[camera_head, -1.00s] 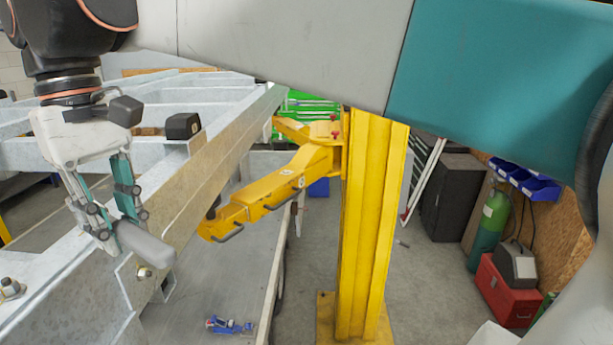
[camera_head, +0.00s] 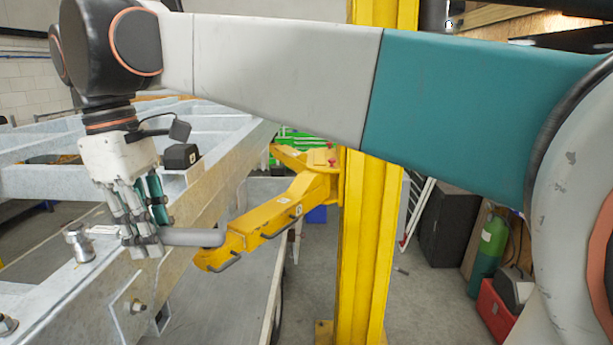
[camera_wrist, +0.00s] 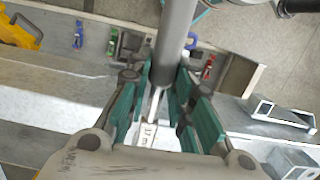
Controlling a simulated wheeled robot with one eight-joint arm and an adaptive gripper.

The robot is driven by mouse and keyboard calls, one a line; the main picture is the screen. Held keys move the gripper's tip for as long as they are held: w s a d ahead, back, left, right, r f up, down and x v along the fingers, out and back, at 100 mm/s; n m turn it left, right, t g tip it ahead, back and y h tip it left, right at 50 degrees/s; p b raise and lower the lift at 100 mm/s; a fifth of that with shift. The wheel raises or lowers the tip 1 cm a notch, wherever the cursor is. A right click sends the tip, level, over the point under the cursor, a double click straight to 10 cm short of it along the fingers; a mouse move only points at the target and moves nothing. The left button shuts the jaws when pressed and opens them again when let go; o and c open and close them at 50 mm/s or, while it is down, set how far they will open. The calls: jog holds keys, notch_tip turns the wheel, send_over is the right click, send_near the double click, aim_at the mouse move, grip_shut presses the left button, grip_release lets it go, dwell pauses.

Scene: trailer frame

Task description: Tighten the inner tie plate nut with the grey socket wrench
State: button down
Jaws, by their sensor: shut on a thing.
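My gripper (camera_head: 143,246) is shut on the grey socket wrench (camera_head: 195,237), just above the galvanized frame beam. The wrench lies nearly level in the head view, its thick handle to the right and its metal socket head (camera_head: 80,244) to the left, over the beam. Whether a nut is under the socket is hidden. In the wrist view the handle (camera_wrist: 177,45) runs up from between the fingers, and a "17 mm" marking shows on the shank. One nut (camera_head: 137,308) is on a plate at the beam's side. Another (camera_head: 6,324) is at the lower left edge.
The trailer frame (camera_head: 205,195) stretches away behind my gripper. A small black box (camera_head: 180,157) sits on it. A yellow post (camera_head: 368,210) with a yellow arm (camera_head: 262,220) stands right of the beam. Floor is clear between the post and the red box (camera_head: 497,307).

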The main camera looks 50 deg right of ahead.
jog(key=w+d+n, duration=0.4)
jog(key=n, duration=0.1)
jog(key=shift+w+n+t+p, duration=0.3)
jog(key=shift+n+p, duration=0.05)
jog(key=shift+n, duration=0.05)
jog(key=shift+a, duration=0.1)
jog(key=shift+s+a+m, duration=0.45)
jog(key=shift+s+m, duration=0.4)
jog(key=shift+m, duration=0.05)
jog(key=shift+w+d, duration=0.1)
jog(key=shift+w, duration=0.05)
dwell(0.5)
